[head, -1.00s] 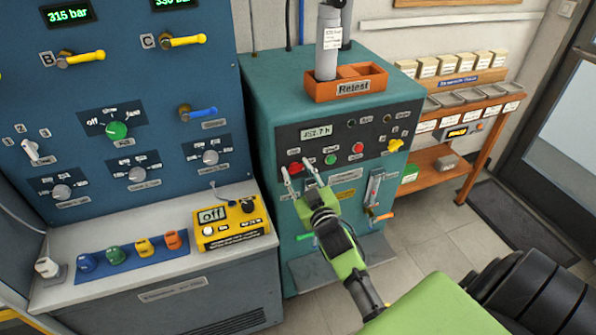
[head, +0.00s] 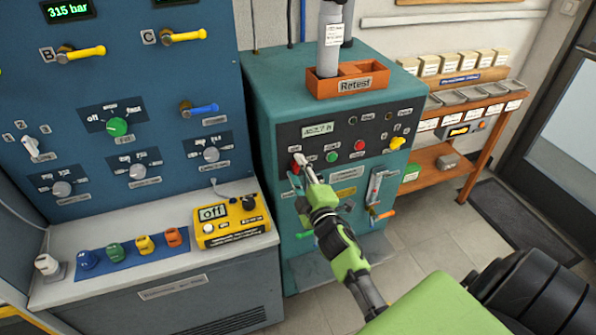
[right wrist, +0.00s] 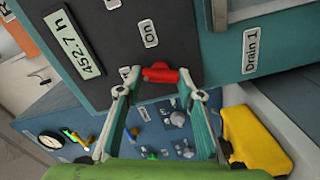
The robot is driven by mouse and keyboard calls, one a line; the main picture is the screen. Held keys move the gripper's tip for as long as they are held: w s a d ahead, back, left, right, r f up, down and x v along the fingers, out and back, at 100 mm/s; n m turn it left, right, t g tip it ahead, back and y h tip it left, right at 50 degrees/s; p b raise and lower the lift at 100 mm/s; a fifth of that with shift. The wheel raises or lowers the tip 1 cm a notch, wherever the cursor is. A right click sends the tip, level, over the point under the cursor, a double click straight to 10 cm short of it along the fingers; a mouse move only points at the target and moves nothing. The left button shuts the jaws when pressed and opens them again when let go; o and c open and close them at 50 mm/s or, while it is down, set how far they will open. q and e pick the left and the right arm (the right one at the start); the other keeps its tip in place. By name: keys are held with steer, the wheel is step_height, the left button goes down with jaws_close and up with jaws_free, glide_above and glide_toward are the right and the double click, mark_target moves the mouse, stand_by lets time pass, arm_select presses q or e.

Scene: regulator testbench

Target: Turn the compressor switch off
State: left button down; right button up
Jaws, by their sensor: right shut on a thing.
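The teal compressor cabinet (head: 262,100) stands right of the blue panel, with a dark control strip on its front. A red switch (head: 294,168) sits at the left end of that strip. It also shows in the right wrist view (right wrist: 160,74), between my fingertips, near a label reading "on" (right wrist: 150,35). My right gripper (head: 303,163) is shut on the red switch; its fingers partly cover it in the head view. The right gripper also shows in the right wrist view (right wrist: 163,92). My left gripper is not in view.
A green button (head: 331,157), a red button (head: 359,145) and a yellow knob (head: 397,143) share the strip. A yellow box (head: 232,221) marked "off" sits on the grey bench to the left. An orange "Retest" tray (head: 317,90) stands on the cabinet.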

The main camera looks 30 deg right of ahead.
steer(key=shift+f+n+b, duration=0.15)
steer(key=shift+n+b, duration=0.15)
steer(key=shift+n, duration=1.9)
steer(key=o, duration=1.1)
steer(key=v, duration=1.2)
steer(key=shift+a, duration=0.1)
